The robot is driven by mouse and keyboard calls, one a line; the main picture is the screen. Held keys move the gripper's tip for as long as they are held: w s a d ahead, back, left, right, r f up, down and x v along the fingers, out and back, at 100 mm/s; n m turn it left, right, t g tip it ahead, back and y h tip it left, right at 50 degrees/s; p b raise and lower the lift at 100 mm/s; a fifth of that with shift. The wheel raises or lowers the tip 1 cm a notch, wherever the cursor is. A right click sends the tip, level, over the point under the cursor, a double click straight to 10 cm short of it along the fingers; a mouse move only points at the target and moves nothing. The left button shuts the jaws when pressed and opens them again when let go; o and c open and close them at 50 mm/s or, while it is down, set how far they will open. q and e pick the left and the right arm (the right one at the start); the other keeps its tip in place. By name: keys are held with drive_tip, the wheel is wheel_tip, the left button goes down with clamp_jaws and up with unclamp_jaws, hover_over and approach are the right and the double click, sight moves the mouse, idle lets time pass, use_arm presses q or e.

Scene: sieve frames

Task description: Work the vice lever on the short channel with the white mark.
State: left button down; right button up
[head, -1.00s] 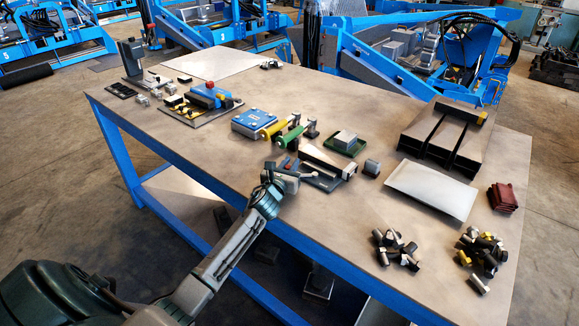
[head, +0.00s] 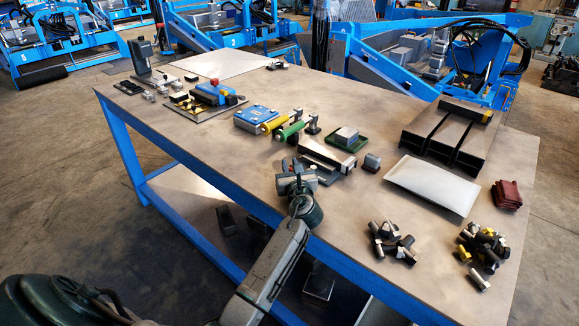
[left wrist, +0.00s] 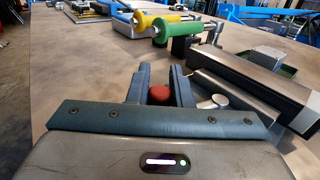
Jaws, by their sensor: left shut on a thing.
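The vice with a short dark channel (head: 327,154) in it stands near the table's front edge, at the middle. A pale patch shows at the channel's right end; I cannot tell if it is the white mark. The channel also shows at the right in the left wrist view (left wrist: 255,85). My left gripper (head: 296,168) is at the vice's left end. In the left wrist view its two fingers (left wrist: 159,88) are shut on a red knob (left wrist: 159,95), which I take for the lever's knob. A pale rounded metal piece (left wrist: 213,101) lies just right of the fingers. My right gripper is not in view.
Green (head: 289,131) and yellow (head: 274,123) handled tools lie beyond the vice. A white tray (head: 432,186) and loose parts lie further right.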

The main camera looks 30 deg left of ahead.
use_arm(q)
drive_tip(key=shift+d, duration=0.1)
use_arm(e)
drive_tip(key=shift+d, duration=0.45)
use_arm(q)
drive_tip(key=c, duration=1.3)
unclamp_jaws()
drive_tip(key=shift+s+d, duration=0.15)
drive_tip(key=b+v, duration=0.2)
drive_tip(key=v, duration=0.7)
drive_tip(key=shift+s+d, duration=0.15)
drive_tip(key=shift+d, duration=0.2)
drive_tip(key=shift+s+d+r, duration=0.1)
drive_tip(key=shift+s+d, duration=0.1)
drive_tip(key=shift+s, duration=0.1)
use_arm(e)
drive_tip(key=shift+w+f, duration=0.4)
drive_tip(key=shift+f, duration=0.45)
